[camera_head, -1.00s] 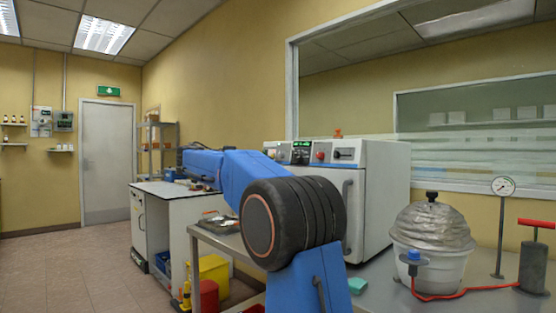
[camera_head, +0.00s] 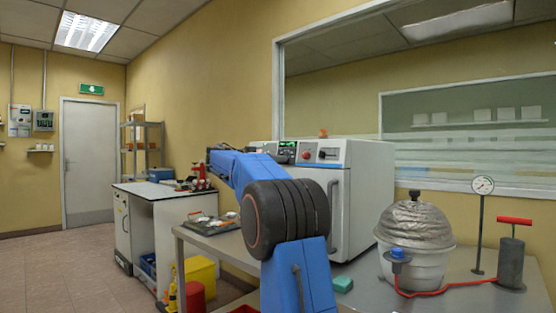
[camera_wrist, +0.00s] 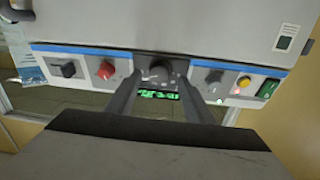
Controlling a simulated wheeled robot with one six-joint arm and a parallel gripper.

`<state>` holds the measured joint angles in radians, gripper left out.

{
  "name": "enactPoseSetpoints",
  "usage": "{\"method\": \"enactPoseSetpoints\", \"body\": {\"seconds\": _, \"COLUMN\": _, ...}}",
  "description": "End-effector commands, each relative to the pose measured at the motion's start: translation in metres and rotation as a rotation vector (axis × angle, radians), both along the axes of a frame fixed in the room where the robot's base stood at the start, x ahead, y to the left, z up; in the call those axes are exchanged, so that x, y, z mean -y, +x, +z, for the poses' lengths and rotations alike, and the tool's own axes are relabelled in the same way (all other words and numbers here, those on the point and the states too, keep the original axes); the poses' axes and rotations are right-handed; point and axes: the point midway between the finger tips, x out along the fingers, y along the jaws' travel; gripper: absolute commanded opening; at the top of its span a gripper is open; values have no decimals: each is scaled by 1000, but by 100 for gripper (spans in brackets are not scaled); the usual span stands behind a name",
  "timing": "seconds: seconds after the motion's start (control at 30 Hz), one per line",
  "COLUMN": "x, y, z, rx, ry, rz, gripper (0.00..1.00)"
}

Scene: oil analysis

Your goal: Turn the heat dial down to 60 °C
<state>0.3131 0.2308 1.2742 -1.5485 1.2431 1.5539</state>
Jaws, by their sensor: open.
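The dark round dial (camera_wrist: 158,70) sits mid-panel on the white oven (camera_head: 365,200), and I take it to be the heat dial. In the wrist view the panel appears upside down, with a lit green display (camera_wrist: 158,95) just below the dial; its digits are not readable. My gripper (camera_wrist: 160,88) is open and empty, its two fingers reaching toward the panel on either side of the dial and display. I cannot tell whether they touch the dial.
A red knob (camera_wrist: 105,70) and black switch (camera_wrist: 67,69) are left of the dial in the wrist view; another dark knob (camera_wrist: 213,77), a yellow button (camera_wrist: 243,82) and a green switch (camera_wrist: 267,88) are right. A foil-topped vessel (camera_head: 414,245) and hand pump (camera_head: 511,258) stand right of the oven.

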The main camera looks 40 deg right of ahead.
Motion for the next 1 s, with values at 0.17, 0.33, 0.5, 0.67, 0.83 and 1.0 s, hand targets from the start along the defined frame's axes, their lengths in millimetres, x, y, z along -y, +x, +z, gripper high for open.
{"method": "enactPoseSetpoints", "body": {"seconds": 0.17, "x": 18, "y": 0, "z": 0, "rx": 1, "ry": 0, "rz": 0, "gripper": 48}}
{"method": "enactPoseSetpoints", "body": {"seconds": 0.33, "x": 23, "y": 0, "z": 0, "rx": 0, "ry": 0, "rz": -1, "gripper": 48}}
{"method": "enactPoseSetpoints", "body": {"seconds": 0.5, "x": 23, "y": 0, "z": 0, "rx": 0, "ry": 0, "rz": 0, "gripper": 48}}
{"method": "enactPoseSetpoints", "body": {"seconds": 0.67, "x": 23, "y": 0, "z": 0, "rx": 0, "ry": 0, "rz": 0, "gripper": 24}}
{"method": "enactPoseSetpoints", "body": {"seconds": 0.83, "x": 23, "y": 0, "z": 0, "rx": 0, "ry": 0, "rz": 0, "gripper": 7}}
{"method": "enactPoseSetpoints", "body": {"seconds": 1.0, "x": 23, "y": 0, "z": 0, "rx": -15, "ry": -1, "rz": 2, "gripper": 7}}
